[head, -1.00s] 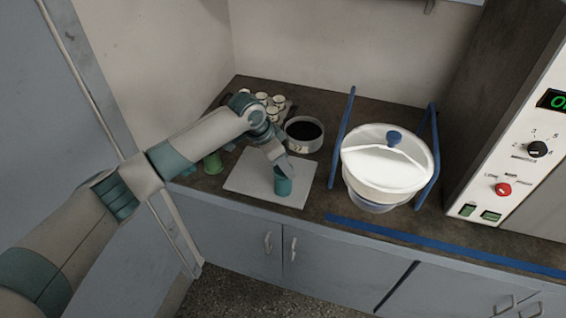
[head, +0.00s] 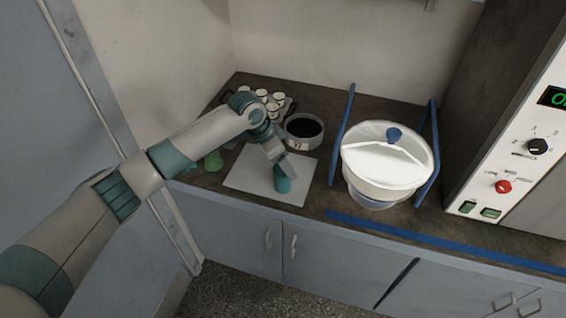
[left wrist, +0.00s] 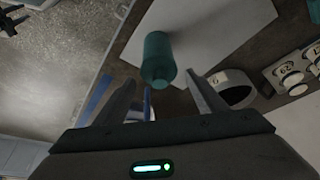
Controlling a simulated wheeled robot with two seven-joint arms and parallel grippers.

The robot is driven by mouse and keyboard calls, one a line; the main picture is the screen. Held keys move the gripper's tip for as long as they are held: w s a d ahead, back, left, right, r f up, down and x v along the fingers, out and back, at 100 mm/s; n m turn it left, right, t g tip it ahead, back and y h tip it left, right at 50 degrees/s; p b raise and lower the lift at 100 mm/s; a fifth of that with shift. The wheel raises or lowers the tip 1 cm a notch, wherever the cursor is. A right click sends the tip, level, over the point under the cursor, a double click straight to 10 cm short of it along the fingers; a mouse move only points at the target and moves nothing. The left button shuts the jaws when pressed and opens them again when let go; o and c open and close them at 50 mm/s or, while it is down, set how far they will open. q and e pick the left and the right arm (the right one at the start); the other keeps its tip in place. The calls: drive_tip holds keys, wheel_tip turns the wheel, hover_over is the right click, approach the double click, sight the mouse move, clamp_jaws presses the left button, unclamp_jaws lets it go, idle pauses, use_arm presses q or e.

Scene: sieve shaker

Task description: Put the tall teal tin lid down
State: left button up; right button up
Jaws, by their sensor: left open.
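A teal tin (head: 283,184) stands on the white mat (head: 240,180) on the counter. In the left wrist view the tin (left wrist: 158,60) is a teal cylinder with a rounded shoulder, its near end pointing toward my fingers. I cannot make out a seam between the tin and its lid. My left gripper (head: 284,166) is right above the tin in the head view. In the left wrist view the left gripper (left wrist: 162,82) is open, with one finger on each side of the tin's near end and nothing held. My right gripper is not in view.
A round dish with dark contents (head: 304,130) stands behind the mat, near several white-capped jars (head: 272,100). A green item (head: 213,161) stands left of the mat. A large white lidded bowl (head: 385,165) between blue rails stands to the right.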

use_arm(q)
drive_tip(key=b+v, duration=0.3)
drive_tip(key=v, duration=0.9)
drive_tip(key=shift+r, duration=0.3)
